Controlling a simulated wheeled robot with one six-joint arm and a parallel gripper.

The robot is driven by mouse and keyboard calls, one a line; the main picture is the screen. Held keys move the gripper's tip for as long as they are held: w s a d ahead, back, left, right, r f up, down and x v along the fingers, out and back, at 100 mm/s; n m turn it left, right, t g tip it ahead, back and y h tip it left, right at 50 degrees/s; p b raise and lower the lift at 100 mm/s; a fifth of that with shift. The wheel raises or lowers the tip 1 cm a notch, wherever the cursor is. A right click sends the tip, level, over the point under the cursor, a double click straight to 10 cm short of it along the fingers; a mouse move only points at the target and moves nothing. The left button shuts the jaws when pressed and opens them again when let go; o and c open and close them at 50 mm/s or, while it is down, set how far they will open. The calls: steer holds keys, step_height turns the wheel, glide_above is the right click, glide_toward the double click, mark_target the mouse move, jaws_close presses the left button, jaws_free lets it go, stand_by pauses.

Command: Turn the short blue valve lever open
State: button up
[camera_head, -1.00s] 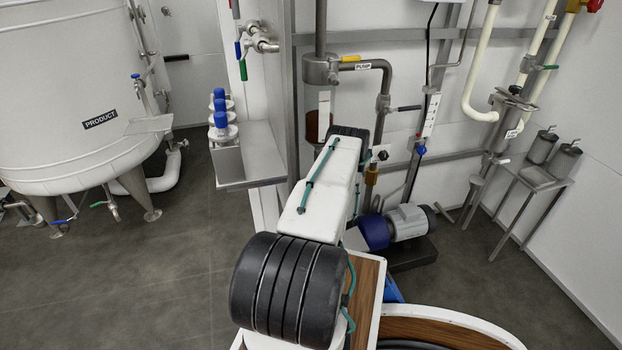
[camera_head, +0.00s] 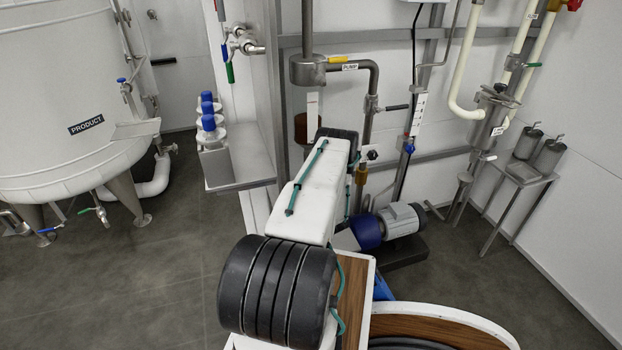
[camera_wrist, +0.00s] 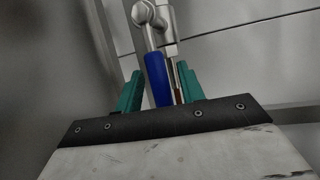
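A blue lever (camera_wrist: 156,78) hangs down from a steel fitting (camera_wrist: 150,14) in the wrist view. My gripper (camera_wrist: 160,88) has its two teal fingers spread, one on either side of the lever. The lever lies nearer the left finger, and a gap shows at the right; I cannot tell whether it touches a finger. In the head view my gripper is hidden behind my arm. A small blue handle (camera_head: 224,52) shows on the wall valve at upper left there, beside a green one (camera_head: 230,73). I cannot tell whether it is the same lever.
A steel shelf (camera_head: 240,170) with blue-topped fittings (camera_head: 208,122) stands left of my arm. A pump (camera_head: 400,219) and upright pipes (camera_head: 365,95) stand at the right. The PRODUCT tank (camera_head: 70,90) fills the far left. Open floor (camera_head: 150,270) lies between tank and shelf.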

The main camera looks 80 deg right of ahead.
steer(key=v, duration=0.7)
stand_by(0.5)
